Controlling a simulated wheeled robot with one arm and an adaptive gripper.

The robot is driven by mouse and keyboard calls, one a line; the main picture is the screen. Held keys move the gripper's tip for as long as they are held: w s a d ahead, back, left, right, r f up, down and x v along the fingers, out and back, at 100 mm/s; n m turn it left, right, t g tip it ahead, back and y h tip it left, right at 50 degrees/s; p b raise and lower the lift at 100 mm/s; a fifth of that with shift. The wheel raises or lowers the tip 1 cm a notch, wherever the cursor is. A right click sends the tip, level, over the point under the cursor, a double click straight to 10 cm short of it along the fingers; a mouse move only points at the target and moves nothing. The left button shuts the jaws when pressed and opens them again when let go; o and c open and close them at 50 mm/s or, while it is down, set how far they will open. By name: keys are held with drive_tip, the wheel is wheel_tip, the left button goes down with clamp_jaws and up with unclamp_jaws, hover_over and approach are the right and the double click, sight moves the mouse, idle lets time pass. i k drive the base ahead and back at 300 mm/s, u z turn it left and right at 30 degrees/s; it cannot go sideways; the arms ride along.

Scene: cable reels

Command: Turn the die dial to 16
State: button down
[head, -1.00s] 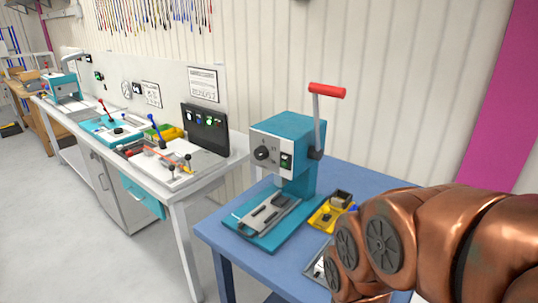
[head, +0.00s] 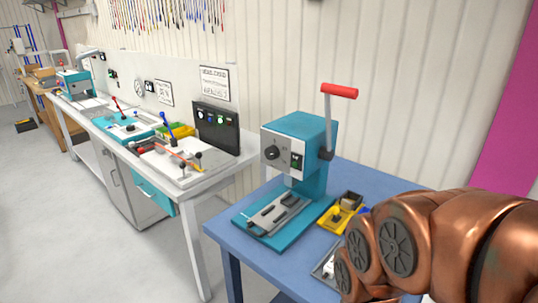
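The die dial (head: 271,153) is a round black knob on the pale front face of a teal press (head: 312,130). Its markings are too small to read. A dark panel with a green button (head: 296,160) sits just right of the dial. The press has a raised lever with a red handle (head: 339,90) on its right side and a teal base with a metal plate (head: 280,214). My copper-coloured arm comes in at the lower right, apart from the press. My gripper is not visible.
The press stands on a blue table (head: 250,249). A yellow tray (head: 341,215) and a metal tray (head: 327,266) lie right of its base, the latter partly hidden by my arm. A white workbench (head: 193,178) with a dark control panel (head: 215,127) stands to the left. Grey floor is open at left.

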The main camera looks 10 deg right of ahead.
sight(271, 152)
drive_tip(key=u, duration=0.45)
drive_tip(key=k, duration=0.6)
drive_tip(key=u, duration=1.3)
drive_tip(key=i, duration=1.15)
drive_tip(key=z, duration=0.55)
